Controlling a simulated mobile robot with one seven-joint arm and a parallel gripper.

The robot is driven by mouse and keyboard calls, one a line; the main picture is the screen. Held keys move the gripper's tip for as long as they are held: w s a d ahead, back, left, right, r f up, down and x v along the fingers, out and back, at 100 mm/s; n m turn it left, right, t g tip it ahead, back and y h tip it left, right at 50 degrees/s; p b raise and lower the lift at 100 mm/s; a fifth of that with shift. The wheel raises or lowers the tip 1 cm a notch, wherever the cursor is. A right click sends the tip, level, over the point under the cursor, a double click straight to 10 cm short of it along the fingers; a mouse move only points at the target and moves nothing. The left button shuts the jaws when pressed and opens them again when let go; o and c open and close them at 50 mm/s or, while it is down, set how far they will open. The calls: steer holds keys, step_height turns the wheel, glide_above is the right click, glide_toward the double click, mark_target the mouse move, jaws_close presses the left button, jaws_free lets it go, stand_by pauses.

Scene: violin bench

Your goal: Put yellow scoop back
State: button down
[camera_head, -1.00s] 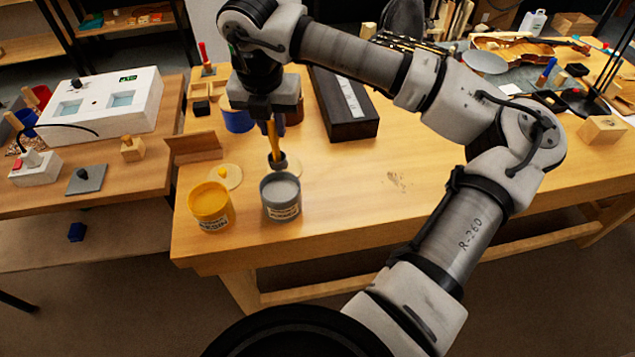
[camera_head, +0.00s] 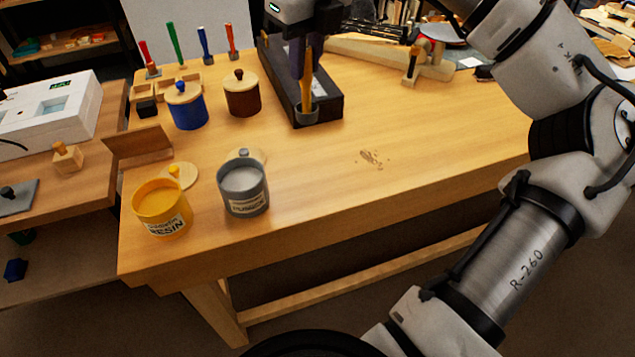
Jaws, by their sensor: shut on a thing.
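My gripper (camera_head: 303,62) is shut on the yellow scoop (camera_head: 307,84), holding it upright by its handle with its dark grey cup hanging down. The cup appears in front of the near end of a long dark box; its exact height is unclear. At the back left, several tools with red, green, blue and orange-red handles (camera_head: 232,42) stand upright near a small wooden tray (camera_head: 170,90). The open yellow resin jar (camera_head: 163,208) and open grey jar (camera_head: 244,190) stand at the bench's front left, each with a wooden lid behind it.
A lidded blue jar (camera_head: 187,108) and lidded brown jar (camera_head: 241,94) stand left of the dark box (camera_head: 322,112). A low wooden board (camera_head: 138,143) is at the left edge. The middle right of the bench (camera_head: 440,125) is clear.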

mark_target(313, 111)
step_height(313, 111, down, 19)
steer(key=p, duration=0.1)
steer(key=shift+p, duration=0.35)
steer(key=shift+f, duration=0.1)
steer(key=shift+f, duration=0.1)
steer(key=c, duration=1.3)
jaws_free()
steer(key=shift+c, duration=0.2)
steer(key=r, duration=0.4)
steer(key=s+r+b, duration=0.1)
steer(key=r, duration=0.3)
steer(key=d+r+b, duration=0.1)
steer(key=r, duration=0.3)
steer(key=shift+s+d+r, duration=0.1)
steer(key=shift+s, duration=0.1)
